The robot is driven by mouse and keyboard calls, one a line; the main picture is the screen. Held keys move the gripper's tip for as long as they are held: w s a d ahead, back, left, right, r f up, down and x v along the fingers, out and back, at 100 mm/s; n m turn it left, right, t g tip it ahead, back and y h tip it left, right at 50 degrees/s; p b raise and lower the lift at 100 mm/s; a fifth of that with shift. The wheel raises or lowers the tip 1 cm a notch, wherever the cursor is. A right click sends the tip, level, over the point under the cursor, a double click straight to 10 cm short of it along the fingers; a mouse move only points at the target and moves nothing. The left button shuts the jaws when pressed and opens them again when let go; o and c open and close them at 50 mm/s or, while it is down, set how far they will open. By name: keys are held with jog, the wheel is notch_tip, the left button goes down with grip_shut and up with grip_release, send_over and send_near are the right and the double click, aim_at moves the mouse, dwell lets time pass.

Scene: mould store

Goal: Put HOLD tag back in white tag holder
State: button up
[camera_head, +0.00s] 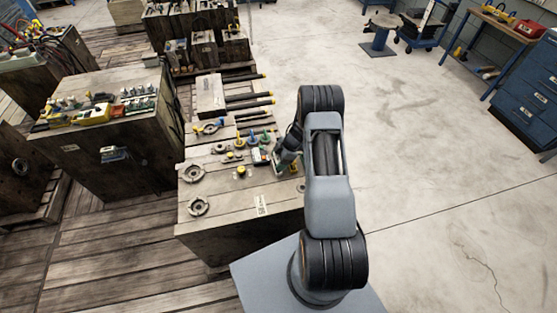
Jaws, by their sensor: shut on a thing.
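My gripper (280,163) is low over the top of the nearest wooden mould block, by its right side. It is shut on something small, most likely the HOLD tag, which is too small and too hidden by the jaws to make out. Just left of the jaws is a small white piece with red and dark patches (260,155). It may be the white tag holder, but I cannot tell for sure. A white label with dark marks (262,205) lies near the block's front edge.
The block (230,200) also carries ring-shaped metal parts (192,170), a yellow knob (241,171), several coloured-handled pieces (252,138) and dark rods (250,104) behind. Another block with tools (105,109) stands left. The concrete floor (440,190) on the right is clear.

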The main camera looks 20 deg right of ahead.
jog(key=shift+r+p, duration=1.75)
jog(key=shift+r, duration=0.35)
jog(key=shift+f, duration=0.15)
jog(key=shift+f+b, duration=0.8)
jog(key=shift+f, duration=0.35)
jog(key=shift+f+b, duration=0.35)
jog(key=shift+f, duration=0.4)
jog(key=shift+f, duration=0.2)
jog(key=shift+f, duration=0.1)
dwell(0.4)
